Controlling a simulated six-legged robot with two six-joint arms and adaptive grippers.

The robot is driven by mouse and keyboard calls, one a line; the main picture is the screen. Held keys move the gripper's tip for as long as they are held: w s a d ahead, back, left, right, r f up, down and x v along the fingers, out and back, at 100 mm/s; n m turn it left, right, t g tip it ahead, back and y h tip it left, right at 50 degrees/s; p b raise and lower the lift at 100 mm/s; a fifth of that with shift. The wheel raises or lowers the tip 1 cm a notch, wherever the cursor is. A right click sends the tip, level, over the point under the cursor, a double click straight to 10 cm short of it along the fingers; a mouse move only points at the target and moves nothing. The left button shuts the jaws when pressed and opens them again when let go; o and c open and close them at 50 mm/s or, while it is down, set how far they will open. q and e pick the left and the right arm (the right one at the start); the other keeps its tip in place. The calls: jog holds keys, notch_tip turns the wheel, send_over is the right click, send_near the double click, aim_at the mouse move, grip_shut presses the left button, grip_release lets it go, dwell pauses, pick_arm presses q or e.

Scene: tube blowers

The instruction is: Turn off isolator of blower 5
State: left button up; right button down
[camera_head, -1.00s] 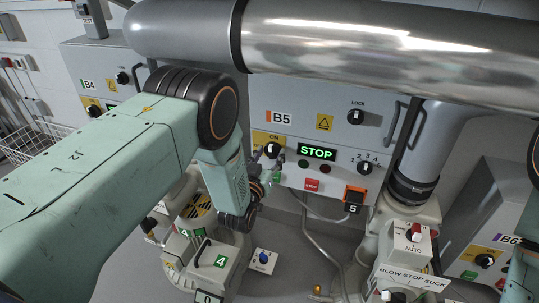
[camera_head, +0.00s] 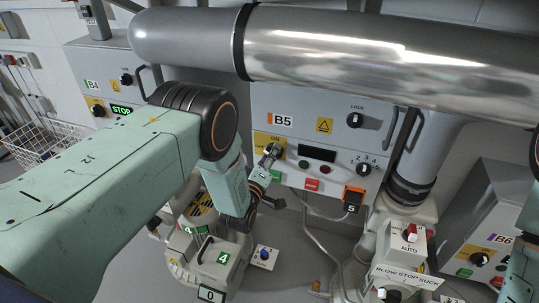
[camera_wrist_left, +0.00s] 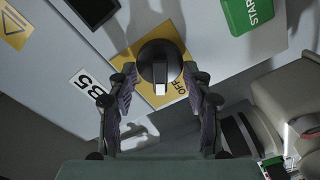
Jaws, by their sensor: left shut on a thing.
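The isolator of blower 5 is a black rotary knob (camera_wrist_left: 159,62) on a yellow plate marked OFF in the left wrist view. Its white mark faces the side of the OFF label. In the head view the knob (camera_head: 272,150) sits at the lower left of the grey B5 panel (camera_head: 340,103). My left gripper (camera_wrist_left: 160,78) has its two fingers on either side of the knob, shut on it. In the head view this gripper (camera_head: 268,162) reaches the knob from below, partly hiding it. The B5 display (camera_head: 317,154) is dark. My right gripper is not in view.
A thick metal pipe (camera_head: 390,55) crosses above the panel. The B4 panel (camera_head: 100,60), its display reading STOP, is at left; the B6 panel (camera_head: 490,225) is at right. Blower machinery (camera_head: 215,258) stands below my left arm. A red stop button (camera_head: 311,184) is near the knob.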

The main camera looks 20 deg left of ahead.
pick_arm(q)
jog(key=n+p, duration=0.1)
jog(key=n, duration=0.5)
jog(key=shift+f, duration=0.15)
jog(key=shift+n, duration=0.3)
dwell(0.4)
jog(key=o, duration=1.1)
jog(key=s, duration=1.2)
jog(key=shift+a, duration=0.25)
